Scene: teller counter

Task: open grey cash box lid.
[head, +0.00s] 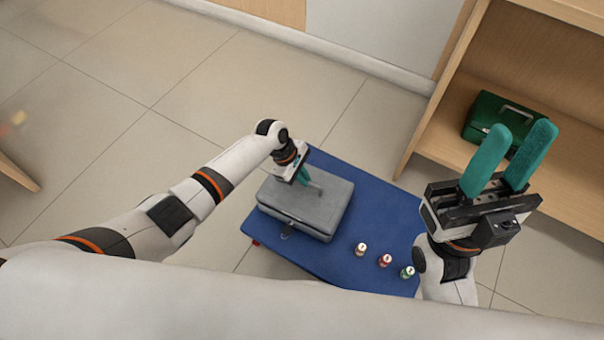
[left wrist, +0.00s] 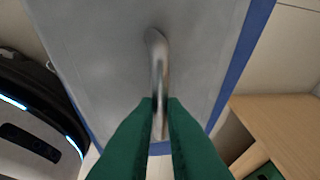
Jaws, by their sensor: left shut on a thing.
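The grey cash box (head: 300,215) sits on a blue-topped table, and its lid looks closed in the head view. A metal handle (left wrist: 158,75) stands up from the lid (left wrist: 95,50) in the left wrist view. My left gripper (head: 305,180) is over the lid, with its green fingers (left wrist: 158,125) shut on the handle. The fingers hide part of the handle. A small dark latch (head: 287,234) shows on the box's near side. My right gripper (head: 509,160) is raised at the right, its two green fingers apart and empty.
Several small capped items, including a red one (head: 385,261) and a green one (head: 407,272), stand on the blue tabletop (head: 375,215) right of the box. A green cash box (head: 505,122) rests in a wooden shelf (head: 432,130) at the right.

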